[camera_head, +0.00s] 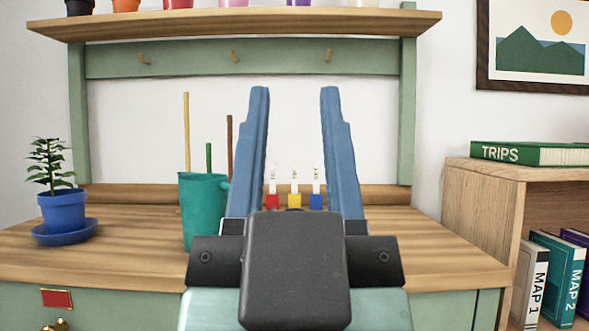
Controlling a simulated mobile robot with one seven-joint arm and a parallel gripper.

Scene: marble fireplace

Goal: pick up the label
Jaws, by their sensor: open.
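Three small white upright labels stand in a row at the back of the wooden bench top. The left label (274,173) is in a red block (273,201), the middle label (295,174) in a yellow block (294,201), and the right label (316,173) in a blue block (316,201). Each has faint dark marks too small to read. My gripper (295,92) is open and empty, its two blue fingers pointing away from me. In the picture the labels show between the fingers, apart from them and farther back. The gripper body hides the bench in front of the blocks.
A teal watering can (203,215) with sticks in it stands close left of my gripper. A potted plant (62,208) is at the far left. A shelf (240,24) with pots overhangs the back. The bench top (430,262) is clear on the right, beside a bookcase (485,190).

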